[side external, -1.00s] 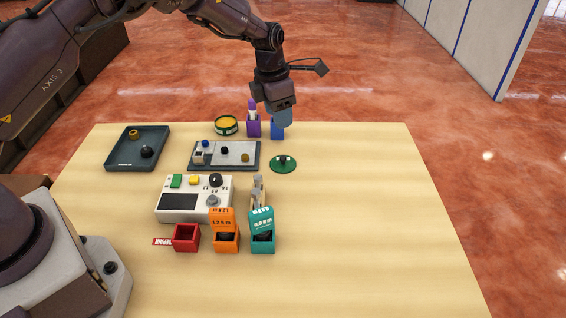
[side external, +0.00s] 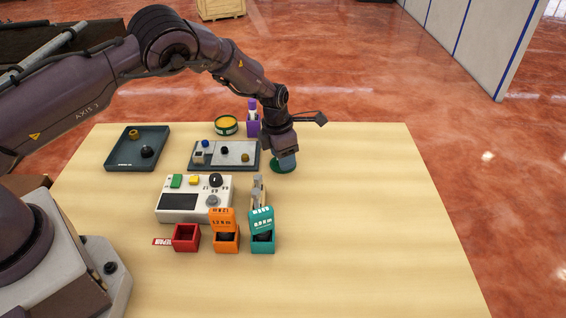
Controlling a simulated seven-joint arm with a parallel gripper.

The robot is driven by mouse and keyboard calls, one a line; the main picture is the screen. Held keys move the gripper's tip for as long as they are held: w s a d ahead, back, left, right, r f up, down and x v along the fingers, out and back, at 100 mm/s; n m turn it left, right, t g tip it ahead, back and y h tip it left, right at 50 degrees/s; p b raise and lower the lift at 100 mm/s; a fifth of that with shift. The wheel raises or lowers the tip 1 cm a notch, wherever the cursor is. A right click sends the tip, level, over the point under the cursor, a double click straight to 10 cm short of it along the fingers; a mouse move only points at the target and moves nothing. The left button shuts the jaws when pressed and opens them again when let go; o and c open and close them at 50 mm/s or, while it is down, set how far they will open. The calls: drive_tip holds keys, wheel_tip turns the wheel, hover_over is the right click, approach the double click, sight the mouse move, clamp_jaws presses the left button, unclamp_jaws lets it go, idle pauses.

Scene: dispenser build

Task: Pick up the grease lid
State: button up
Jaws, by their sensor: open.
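The grease lid (side external: 276,169) is a flat green disc lying on the table, right of the grey parts tray. My gripper (side external: 286,162) is right over it, pointing down, and hides its knob and most of its top. The jaws are open. The view does not show whether the fingers touch the lid. The open grease tin (side external: 226,126), green with yellow grease inside, stands at the back of the table.
A purple holder (side external: 253,125) stands behind my gripper. The grey tray (side external: 232,156) with small parts is close on the left. A white device (side external: 178,203), a red box (side external: 186,239), an orange dispenser (side external: 225,237) and a teal one (side external: 262,237) stand in front. The table's right side is clear.

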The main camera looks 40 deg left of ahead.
clamp_jaws()
idle(0.4)
